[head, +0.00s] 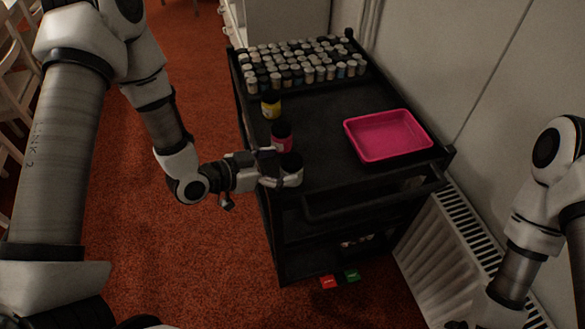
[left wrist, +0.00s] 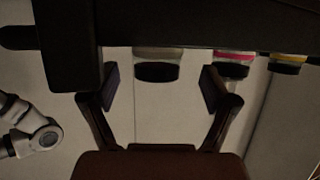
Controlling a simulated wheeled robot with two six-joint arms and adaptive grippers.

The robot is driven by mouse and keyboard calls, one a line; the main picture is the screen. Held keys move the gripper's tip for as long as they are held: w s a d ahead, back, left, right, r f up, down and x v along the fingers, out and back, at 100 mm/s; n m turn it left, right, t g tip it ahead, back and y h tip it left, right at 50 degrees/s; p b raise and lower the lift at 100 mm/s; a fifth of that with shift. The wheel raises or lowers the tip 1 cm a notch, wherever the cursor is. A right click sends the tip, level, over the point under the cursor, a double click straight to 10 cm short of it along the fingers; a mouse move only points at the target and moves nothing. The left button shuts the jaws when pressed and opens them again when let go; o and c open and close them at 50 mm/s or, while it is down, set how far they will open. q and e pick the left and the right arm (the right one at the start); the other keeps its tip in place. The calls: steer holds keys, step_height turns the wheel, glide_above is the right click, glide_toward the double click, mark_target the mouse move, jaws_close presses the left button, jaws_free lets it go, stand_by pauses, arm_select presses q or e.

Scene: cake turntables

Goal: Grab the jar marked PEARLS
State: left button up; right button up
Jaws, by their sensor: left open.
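Three jars with black lids stand along the left edge of a black cart: a pale one (head: 292,179) at the front, a pink one (head: 281,142) behind it and a yellow one (head: 271,107) farther back. I cannot read any label, so I cannot tell which is marked PEARLS. My left gripper (head: 274,166) is open and level with the pale jar. In the left wrist view, which looks upside down, the pale jar (left wrist: 158,55) shows between the spread fingers, beyond the tips. My right gripper is mostly cut off at the bottom right of the head view.
The black cart top (head: 330,180) is clear right of the jars. A pink tray (head: 388,134) lies on its right side, and a block of many small jars (head: 303,70) fills the back. A front handle bar (head: 370,200) sticks out. A radiator (head: 452,255) stands at the right.

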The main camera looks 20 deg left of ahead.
mark_target(292, 164)
arm_select(q)
steer(key=x, duration=0.3)
steer(key=shift+w+d, duration=0.1)
steer(key=shift+d, duration=0.2)
steer(key=c, duration=1.3)
steer(key=shift+c, duration=0.2)
